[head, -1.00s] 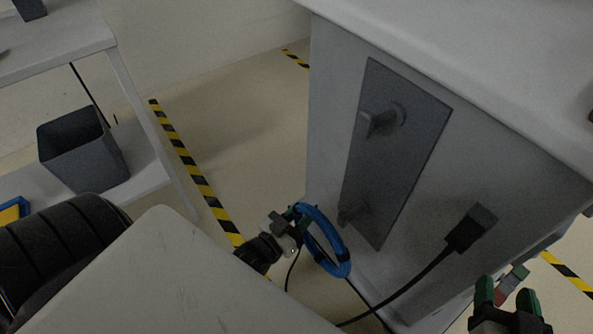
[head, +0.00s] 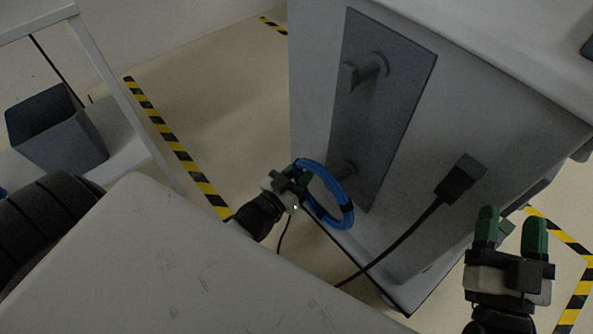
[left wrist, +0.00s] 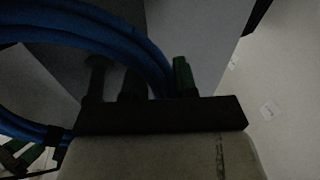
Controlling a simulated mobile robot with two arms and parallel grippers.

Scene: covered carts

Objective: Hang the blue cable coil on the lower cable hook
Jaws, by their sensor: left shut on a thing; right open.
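The blue cable coil (head: 346,214) is held by my left gripper (head: 300,171), which is shut on its upper left side. The coil also shows in the left wrist view (left wrist: 95,32), running between the fingers. The lower cable hook (head: 346,170) is on a dark plate (head: 385,110) on the side of the cart, right behind the coil in the head view. I cannot tell whether the coil touches the hook. The upper hook (head: 362,72) is empty. My right gripper (head: 511,236) is open and empty at the right, away from the coil.
The grey cart (head: 310,90) bears the hook plate. A black plug with its cable (head: 458,182) sits on the cart's side, near my right gripper. A grey bin (head: 58,130) stands on a shelf at the left. Striped tape (head: 180,150) marks the floor.

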